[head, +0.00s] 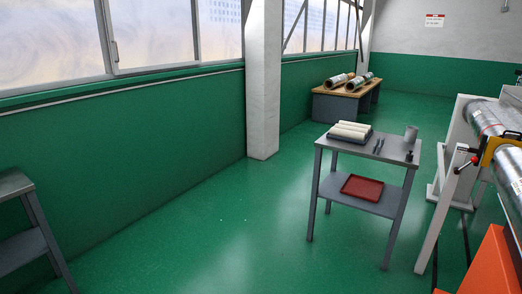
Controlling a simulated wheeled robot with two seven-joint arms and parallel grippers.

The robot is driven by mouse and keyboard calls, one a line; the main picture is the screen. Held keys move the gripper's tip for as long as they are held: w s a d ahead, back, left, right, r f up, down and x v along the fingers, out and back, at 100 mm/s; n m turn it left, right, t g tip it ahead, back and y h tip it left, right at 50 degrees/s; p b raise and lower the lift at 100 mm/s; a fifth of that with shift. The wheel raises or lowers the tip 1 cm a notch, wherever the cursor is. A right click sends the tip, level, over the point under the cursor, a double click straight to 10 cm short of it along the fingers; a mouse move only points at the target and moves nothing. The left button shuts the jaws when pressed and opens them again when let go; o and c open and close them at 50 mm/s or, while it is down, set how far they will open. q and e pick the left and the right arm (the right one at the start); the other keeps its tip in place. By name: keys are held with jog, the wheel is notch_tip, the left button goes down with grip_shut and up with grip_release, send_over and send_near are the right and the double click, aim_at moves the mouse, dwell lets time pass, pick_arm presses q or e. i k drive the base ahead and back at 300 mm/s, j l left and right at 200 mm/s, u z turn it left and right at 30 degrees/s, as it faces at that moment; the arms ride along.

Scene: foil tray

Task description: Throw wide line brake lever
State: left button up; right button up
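At the right edge stands a machine with a pale upright frame (447,190) that carries large silver foil rolls (490,115). A yellow bracket (491,150) sits on the frame beside the rolls. A small dark lever-like part with a red spot (474,159) sticks out to the left of the bracket, tilted down to the left. It is too small to tell whether it is the wide line brake lever or how it is set. The machine runs out of the picture on the right. Neither of my grippers is in view.
A grey table (370,148) with white rolls (351,131), small tools and a cup stands left of the machine. A red tray (362,187) lies on its lower shelf. An orange surface (493,268) fills the bottom right corner. The green floor (220,225) on the left is clear.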

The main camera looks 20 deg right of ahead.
aim_at(474, 159)
jog(key=i+l+z, duration=0.1)
jog(key=z, duration=0.35)
jog(key=i+z, duration=0.25)
jog(key=z, duration=0.2)
jog(key=i+z, duration=0.2)
jog(key=z, duration=0.2)
jog(key=i+z, duration=0.15)
jog(key=z, duration=0.3)
jog(key=i+z, duration=0.4)
jog(key=i, duration=0.25)
jog(key=i+j+u, duration=0.1)
jog(key=i, duration=1.15)
jog(key=i+j+u, duration=0.1)
jog(key=i, duration=1.2)
jog(key=j, duration=0.1)
